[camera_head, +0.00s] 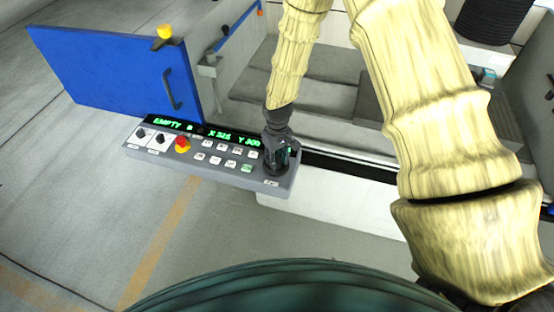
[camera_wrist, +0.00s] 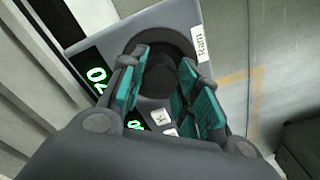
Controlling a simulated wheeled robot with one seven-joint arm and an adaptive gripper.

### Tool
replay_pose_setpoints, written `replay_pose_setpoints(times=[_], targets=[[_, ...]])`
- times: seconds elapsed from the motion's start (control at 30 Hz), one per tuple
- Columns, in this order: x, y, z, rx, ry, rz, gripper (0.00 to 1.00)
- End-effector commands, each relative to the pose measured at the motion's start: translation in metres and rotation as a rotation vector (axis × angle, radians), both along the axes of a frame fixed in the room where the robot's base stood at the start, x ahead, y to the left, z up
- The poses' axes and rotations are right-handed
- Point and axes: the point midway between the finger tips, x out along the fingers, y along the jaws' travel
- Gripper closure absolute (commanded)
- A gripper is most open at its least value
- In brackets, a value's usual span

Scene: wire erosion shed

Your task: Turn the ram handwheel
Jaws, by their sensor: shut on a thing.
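The ram handwheel (camera_wrist: 184,43) is a dark round knob at the right end of the grey control panel (camera_head: 221,177). A white label reading "Ram" sits beside it in the wrist view. My gripper (camera_head: 277,160) is over the knob in the head view and hides most of it. In the wrist view my gripper (camera_wrist: 160,85) has its teal finger pads on either side of the knob's dark hub, shut on it. The exact contact of the pads is partly hidden.
The panel carries a green display (camera_head: 167,123), a red and yellow stop button (camera_head: 182,144), two dark knobs and several white buttons. A blue door (camera_head: 115,72) with a handle stands at the left. The machine's open tank (camera_head: 325,62) lies behind. Floor in front is clear.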

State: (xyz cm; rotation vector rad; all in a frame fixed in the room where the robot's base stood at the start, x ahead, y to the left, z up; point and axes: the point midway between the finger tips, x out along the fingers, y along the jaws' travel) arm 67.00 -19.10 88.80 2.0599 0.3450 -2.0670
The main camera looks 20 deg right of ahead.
Motion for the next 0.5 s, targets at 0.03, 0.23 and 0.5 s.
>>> replay_pose_setpoints(times=[0.03,0.23,0.5], targets=[[-0.0003,0.0000,-0.0024,-0.001,0.000,-0.036,0.92],[-0.0001,-0.0005,-0.0019,-0.002,0.000,-0.211,0.92],[-0.0006,0.0000,-0.0010,-0.001,0.001,-0.415,0.92]])
